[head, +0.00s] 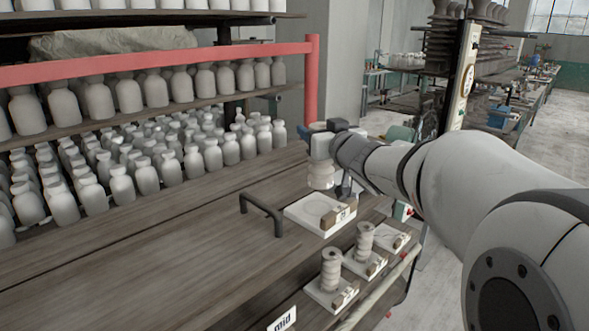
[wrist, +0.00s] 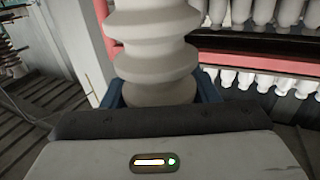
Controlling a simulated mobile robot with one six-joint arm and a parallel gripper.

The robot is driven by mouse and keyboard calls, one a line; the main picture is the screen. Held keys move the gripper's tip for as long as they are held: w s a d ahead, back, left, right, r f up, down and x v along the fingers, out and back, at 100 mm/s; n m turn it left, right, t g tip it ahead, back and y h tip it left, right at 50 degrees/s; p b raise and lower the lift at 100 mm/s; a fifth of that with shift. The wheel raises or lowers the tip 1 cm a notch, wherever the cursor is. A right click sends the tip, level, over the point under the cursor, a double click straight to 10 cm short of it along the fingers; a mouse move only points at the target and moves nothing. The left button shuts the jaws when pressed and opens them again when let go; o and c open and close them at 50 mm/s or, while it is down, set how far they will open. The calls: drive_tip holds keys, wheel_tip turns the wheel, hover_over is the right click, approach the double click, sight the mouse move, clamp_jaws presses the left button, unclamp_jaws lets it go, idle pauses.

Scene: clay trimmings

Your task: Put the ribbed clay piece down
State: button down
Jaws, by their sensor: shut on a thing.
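My gripper (head: 324,158) is shut on a pale ribbed clay piece (head: 320,177) above the wooden table, near its right end. In the wrist view the ribbed piece (wrist: 155,60) stands up between the blue fingers (wrist: 160,92), its thick rings clear. A square white tile (head: 304,213) with a round outline and a brown tag lies just below and in front of the held piece. From this angle I cannot tell the gap between the piece and the tile.
Two other ribbed pieces (head: 331,270) (head: 364,241) stand on small tagged tiles at the front edge. A third small tile (head: 385,236) beside them looks bare. A dark handle-like bar (head: 262,208) rises left of the large tile. Shelves of white bottles (head: 147,178) fill the back.

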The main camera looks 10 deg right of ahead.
sight(320, 177)
drive_tip(key=shift+a+f, duration=0.15)
drive_tip(key=shift+f, duration=1.35)
drive_tip(key=shift+a+f, duration=0.15)
drive_tip(key=shift+f, duration=1.3)
drive_tip(key=shift+s, duration=0.1)
drive_tip(key=shift+f, duration=0.25)
drive_tip(key=c, duration=0.5)
unclamp_jaws()
